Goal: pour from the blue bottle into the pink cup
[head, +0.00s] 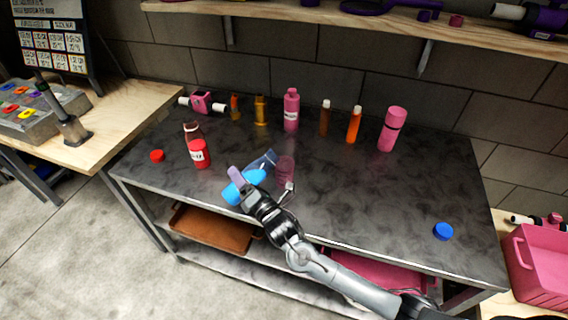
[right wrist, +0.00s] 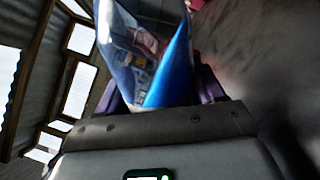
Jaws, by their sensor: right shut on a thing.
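My right gripper (head: 256,184) is shut on the blue bottle (head: 243,188) near the table's front edge. The bottle is tilted, its blue part at lower left and its clear part at upper right, close to the pink cup. In the right wrist view the clear bottle holds a slanted blue area (right wrist: 172,76) between purple finger pads. The translucent pink cup (head: 285,170) stands upright on the table just right of the bottle. I cannot tell whether the bottle touches the cup, and no stream between them is visible. My left gripper is out of view.
A blue cap (head: 443,231) lies at right on the dark table (head: 370,205). A pink bottle (head: 291,110), orange bottles (head: 354,125) and a pink flask (head: 392,129) line the back. The right-centre is clear.

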